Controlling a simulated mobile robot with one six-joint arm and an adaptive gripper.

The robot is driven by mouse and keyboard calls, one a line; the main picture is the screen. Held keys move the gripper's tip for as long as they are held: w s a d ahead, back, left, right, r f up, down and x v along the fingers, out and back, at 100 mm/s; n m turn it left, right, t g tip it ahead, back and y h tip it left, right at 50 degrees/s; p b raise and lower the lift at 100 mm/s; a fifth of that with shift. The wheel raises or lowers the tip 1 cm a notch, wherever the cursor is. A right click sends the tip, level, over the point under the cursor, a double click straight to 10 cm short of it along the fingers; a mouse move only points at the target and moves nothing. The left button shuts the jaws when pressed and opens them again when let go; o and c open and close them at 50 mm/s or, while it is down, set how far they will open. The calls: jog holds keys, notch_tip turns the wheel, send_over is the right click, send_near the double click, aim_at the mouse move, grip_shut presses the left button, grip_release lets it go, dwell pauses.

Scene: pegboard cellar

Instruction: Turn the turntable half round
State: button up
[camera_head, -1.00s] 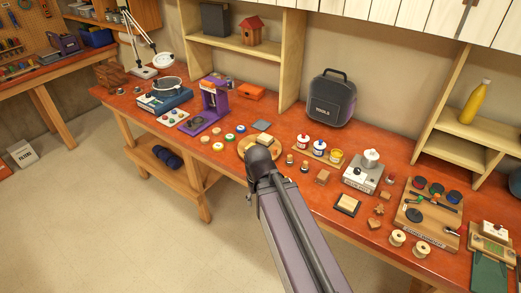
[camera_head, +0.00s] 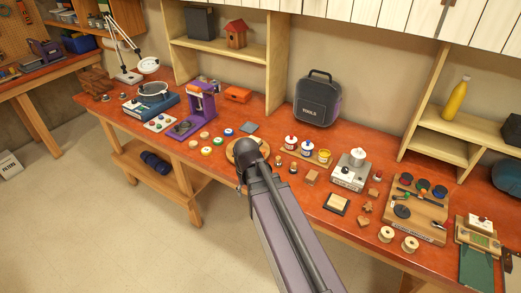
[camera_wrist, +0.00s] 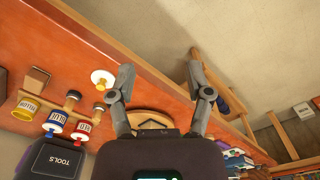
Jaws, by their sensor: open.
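The turntable looks like a round wooden disc (camera_head: 235,146) on the red-orange bench top, mostly hidden behind my arm in the head view. In the wrist view a curved wooden rim (camera_wrist: 148,114) shows between the bases of my fingers, partly covered by the gripper body. My gripper (camera_wrist: 162,66) is open, its two grey fingers spread with nothing between the tips. In the head view my arm's end covers the fingers. I cannot tell whether the gripper touches the disc.
Paint pots (camera_head: 307,150) on a wooden strip stand right of the disc, with a black tool case (camera_head: 318,100) behind. Small coloured discs (camera_head: 217,141) and a purple machine (camera_head: 202,103) are to the left. Stamps, blocks and spools (camera_head: 386,234) crowd the right. Open floor lies in front.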

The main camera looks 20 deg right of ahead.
jog(key=w+d+r+m+p, duration=0.2)
jog(key=w+d, duration=0.2)
jog(key=w, duration=0.4)
jog(key=w+d+r+m+p, duration=0.15)
jog(key=w+d, duration=0.25)
jog(key=w, duration=0.5)
notch_tip(320, 180, up, 2)
jog(key=m+p, duration=0.2)
jog(key=m, duration=0.2)
send_over(264, 151)
jog(key=shift+w+r, duration=0.1)
jog(key=shift+w, duration=0.1)
jog(key=shift+f+b, duration=0.2)
jog(key=shift+b, duration=0.15)
notch_tip(264, 151, down, 13)
jog(key=b, duration=1.3)
jog(key=shift+f, duration=0.2)
grip_shut()
